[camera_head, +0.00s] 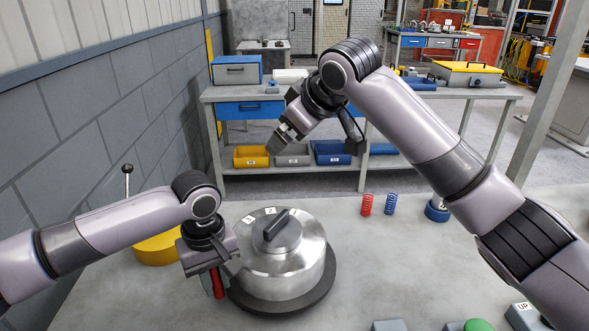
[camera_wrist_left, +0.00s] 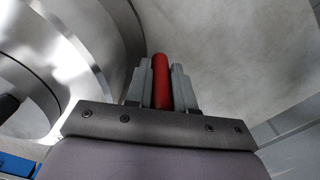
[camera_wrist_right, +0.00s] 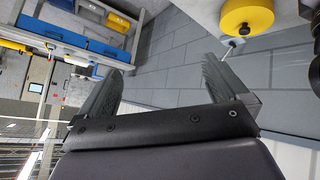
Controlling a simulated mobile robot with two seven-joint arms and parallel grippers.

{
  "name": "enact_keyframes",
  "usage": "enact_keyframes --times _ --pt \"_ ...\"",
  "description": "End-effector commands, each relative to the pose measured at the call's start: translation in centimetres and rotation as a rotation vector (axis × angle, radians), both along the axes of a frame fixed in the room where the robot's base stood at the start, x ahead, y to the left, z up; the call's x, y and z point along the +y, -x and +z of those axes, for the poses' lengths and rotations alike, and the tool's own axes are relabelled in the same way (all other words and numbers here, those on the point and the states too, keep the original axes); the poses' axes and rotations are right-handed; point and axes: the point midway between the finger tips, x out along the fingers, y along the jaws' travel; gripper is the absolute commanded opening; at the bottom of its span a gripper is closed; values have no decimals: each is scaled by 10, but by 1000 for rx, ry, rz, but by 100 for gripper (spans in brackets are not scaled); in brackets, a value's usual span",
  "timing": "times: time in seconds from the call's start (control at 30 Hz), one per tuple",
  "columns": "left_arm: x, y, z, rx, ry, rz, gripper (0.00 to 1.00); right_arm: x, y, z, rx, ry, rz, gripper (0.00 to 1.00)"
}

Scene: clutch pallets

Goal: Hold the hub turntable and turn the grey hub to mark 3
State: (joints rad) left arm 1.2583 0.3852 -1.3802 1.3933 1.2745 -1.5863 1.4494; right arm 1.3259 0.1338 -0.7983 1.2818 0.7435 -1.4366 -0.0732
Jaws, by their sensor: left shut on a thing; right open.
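The hub turntable is a steel drum (camera_head: 283,268) on a dark round base (camera_head: 325,285), standing on the bench at centre-left. On its top sits the dark grey hub (camera_head: 290,238) with a raised bar grip. Small white mark labels (camera_head: 270,210) lie by the rim; their numbers are too small to read. My left gripper (camera_head: 216,285) is shut on a red handle at the turntable's left side; the red handle (camera_wrist_left: 162,82) shows between its fingers in the left wrist view. My right gripper (camera_head: 317,146) is raised, open and empty, above and beyond the turntable.
A yellow round piece (camera_head: 158,248) stands behind my left arm. Red (camera_head: 366,204) and blue (camera_head: 390,203) springs and a blue round part (camera_head: 437,211) stand to the right. A green button (camera_head: 479,325) is at the front right. A rear workbench holds coloured bins (camera_head: 251,157). A wall is left.

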Motion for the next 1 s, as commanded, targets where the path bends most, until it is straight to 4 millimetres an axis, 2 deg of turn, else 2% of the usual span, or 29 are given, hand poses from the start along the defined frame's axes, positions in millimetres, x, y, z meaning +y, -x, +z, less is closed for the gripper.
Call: enact_keyframes --times 0.1,0.2,0.33,0.47,0.7,0.83,1.0 --pt "1 0 1 0 -3 1 0 -1 -28 30 -216 -7 -29 100" --pt "1 0 1 0 -3 1 0 0 -46 59 -399 -5 -34 100" --pt "1 0 1 0 -3 1 0 2 -60 99 -637 11 -17 100" --pt "1 0 1 0 -3 1 0 10 -62 139 -872 42 31 100" --pt "1 0 1 0 -3 1 0 37 -42 199 -1279 137 196 100" --pt "1 0 1 0 -3 1 0 59 -21 219 -1476 208 329 100" --pt "1 0 1 0 -3 1 0 90 12 226 -1696 321 548 100"
